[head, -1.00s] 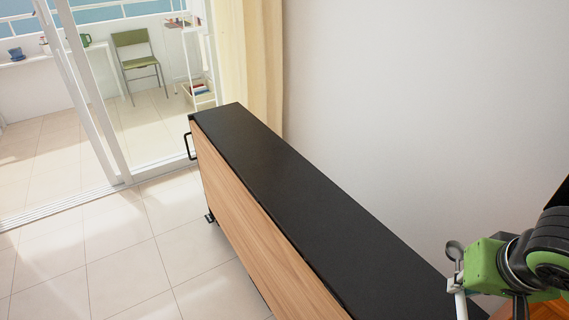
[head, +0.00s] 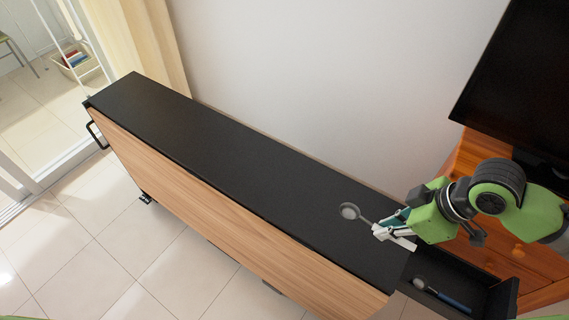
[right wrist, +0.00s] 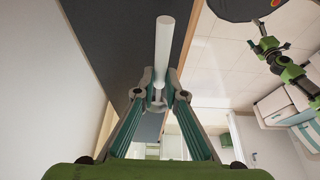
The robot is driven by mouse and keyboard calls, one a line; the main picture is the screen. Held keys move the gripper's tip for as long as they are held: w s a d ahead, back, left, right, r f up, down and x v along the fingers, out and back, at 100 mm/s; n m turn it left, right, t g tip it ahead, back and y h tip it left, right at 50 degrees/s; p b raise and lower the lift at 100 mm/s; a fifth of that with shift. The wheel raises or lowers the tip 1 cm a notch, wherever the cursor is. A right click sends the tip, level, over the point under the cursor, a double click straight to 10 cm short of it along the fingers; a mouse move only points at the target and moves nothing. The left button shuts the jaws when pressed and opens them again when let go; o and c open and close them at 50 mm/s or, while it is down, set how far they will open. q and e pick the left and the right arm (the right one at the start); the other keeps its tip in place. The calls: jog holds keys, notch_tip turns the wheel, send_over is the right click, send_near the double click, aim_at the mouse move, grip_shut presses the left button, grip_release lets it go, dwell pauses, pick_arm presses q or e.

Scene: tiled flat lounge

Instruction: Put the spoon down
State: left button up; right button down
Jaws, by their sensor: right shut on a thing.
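A grey spoon with a round bowl (head: 350,211) is in my right gripper (head: 382,230), over the right end of the black cabinet top (head: 240,150). The gripper is shut on its handle, and the bowl points left, away from the gripper. Whether the spoon touches the top, I cannot tell. In the right wrist view a pale handle (right wrist: 165,50) stands between the shut fingers, with the dark cabinet top behind. My left gripper (right wrist: 264,42) shows small at the upper right of that view; its jaws are too small to read.
An open black drawer (head: 482,296) juts out at the cabinet's right end, holding a utensil with a blue handle (head: 450,300). A wooden chest (head: 480,165) and dark screen (head: 525,85) stand at the right. The rest of the cabinet top is bare.

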jog(key=shift+w+a+f, duration=0.15)
jog(key=shift+w, duration=0.1)
jog(key=w+a+f+p, duration=0.2)
jog(key=w+a+f, duration=0.2)
jog(key=w, duration=0.4)
send_over(337, 211)
jog(key=s+d, duration=0.2)
jog(key=x, duration=0.2)
jog(key=d+x, duration=0.1)
jog(key=x, duration=0.1)
jog(key=shift+s+a+f, duration=0.15)
jog(key=shift+f, duration=0.35)
jog(key=shift+w+a+f, duration=0.2)
jog(key=shift+w+f, duration=0.15)
jog(key=shift+f, duration=0.2)
notch_tip(337, 211, down, 2)
jog(key=shift+f+p, duration=0.15)
jog(key=shift+p, duration=0.4)
pick_arm(q)
jog(key=r, duration=0.3)
jog(key=shift+w+a, duration=0.35)
pick_arm(e)
jog(key=shift+f, duration=0.35)
jog(key=shift+f, duration=0.1)
jog(key=c, duration=2.1)
grip_release()
